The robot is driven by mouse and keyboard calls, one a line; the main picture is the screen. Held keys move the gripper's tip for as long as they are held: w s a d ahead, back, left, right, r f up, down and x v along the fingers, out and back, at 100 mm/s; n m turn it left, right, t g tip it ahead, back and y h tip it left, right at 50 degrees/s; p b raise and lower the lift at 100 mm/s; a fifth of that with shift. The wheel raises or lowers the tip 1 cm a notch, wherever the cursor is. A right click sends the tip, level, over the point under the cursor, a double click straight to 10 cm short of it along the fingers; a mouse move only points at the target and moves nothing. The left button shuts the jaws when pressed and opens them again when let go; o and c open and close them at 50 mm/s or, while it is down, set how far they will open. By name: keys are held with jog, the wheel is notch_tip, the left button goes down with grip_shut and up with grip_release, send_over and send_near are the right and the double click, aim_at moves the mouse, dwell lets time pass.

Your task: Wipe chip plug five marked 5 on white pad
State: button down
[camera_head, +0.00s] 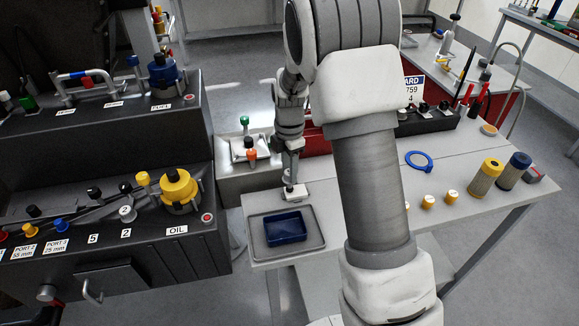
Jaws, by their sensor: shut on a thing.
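My gripper (291,178) points down over the near left part of the light bench top. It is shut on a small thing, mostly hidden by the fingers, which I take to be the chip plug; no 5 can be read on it. A small white pad (296,193) lies right below the fingertips. The held thing is at or just above the pad; I cannot tell whether they touch. A label marked 5 (93,239) is on the dark bay at the left.
A blue bin (285,228) sits on a grey tray (314,242) in front of the pad. A grey box (232,186) with coloured plugs stands behind left. Yellow caps (452,196), a blue ring (419,160) and cylinders (486,177) stand right. My arm hides mid-bench.

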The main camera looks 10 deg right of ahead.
jog(key=shift+f+b, duration=0.4)
jog(key=shift+f, duration=0.1)
dwell(0.9)
jog(key=shift+d, duration=0.1)
jog(key=shift+d+r, duration=0.1)
jog(key=shift+d, duration=0.65)
jog(key=shift+d, duration=0.1)
jog(key=shift+d, duration=0.7)
jog(key=shift+a, duration=1.7)
jog(key=shift+d+b, duration=0.35)
jog(key=shift+d, duration=0.55)
